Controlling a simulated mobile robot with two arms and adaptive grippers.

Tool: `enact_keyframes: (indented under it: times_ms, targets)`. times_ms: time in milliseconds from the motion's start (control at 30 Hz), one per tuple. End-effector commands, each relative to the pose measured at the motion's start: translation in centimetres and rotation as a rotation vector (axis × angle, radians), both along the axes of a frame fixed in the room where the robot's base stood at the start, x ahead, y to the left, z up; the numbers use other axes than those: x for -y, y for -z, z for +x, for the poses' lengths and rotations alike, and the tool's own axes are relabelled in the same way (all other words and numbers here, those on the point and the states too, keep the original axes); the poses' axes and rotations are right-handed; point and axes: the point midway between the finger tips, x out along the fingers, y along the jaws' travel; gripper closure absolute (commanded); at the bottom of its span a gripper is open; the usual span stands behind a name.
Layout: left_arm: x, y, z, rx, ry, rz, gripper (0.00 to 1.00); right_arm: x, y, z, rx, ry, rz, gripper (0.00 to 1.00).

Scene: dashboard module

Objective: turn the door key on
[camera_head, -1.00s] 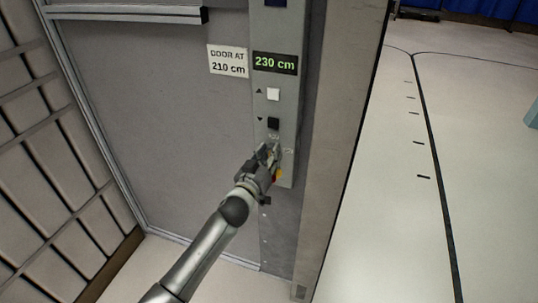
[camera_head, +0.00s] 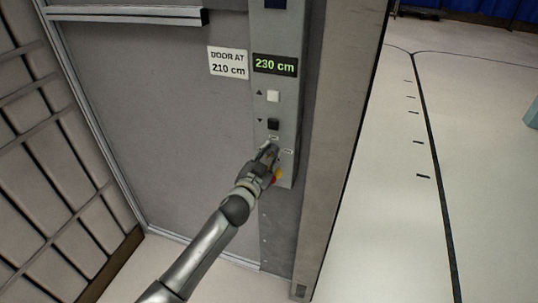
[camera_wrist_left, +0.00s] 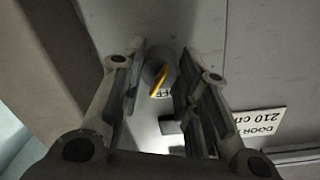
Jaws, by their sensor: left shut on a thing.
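The door key shows in the left wrist view as a yellow bar (camera_wrist_left: 159,80) on a round grey switch (camera_wrist_left: 155,66), between my finger pads. Part of a label shows beside it. In the head view the key is hidden behind my left gripper (camera_head: 268,153), which is at the lower part of the grey control panel (camera_head: 281,22). My left gripper (camera_wrist_left: 162,92) is shut on the key; the bar looks tilted in the wrist view. My right gripper is in neither view.
A white button (camera_head: 273,96) and a black button (camera_head: 273,124) sit above the gripper. A red and yellow button (camera_head: 277,177) is close below it. Open floor (camera_head: 480,180) lies right.

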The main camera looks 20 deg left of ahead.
Motion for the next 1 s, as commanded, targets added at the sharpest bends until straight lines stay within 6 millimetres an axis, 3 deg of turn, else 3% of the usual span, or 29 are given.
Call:
enact_keyframes:
  times_ms: [600, 1000]
  targets:
    - [0.09, -0.16, 0.03, 0.021, -0.001, 0.581, 0.95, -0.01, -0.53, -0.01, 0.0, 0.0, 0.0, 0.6]
    - [0.15, -0.1, 0.01, 0.031, 0.0, 0.855, 0.95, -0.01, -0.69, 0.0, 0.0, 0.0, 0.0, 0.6]
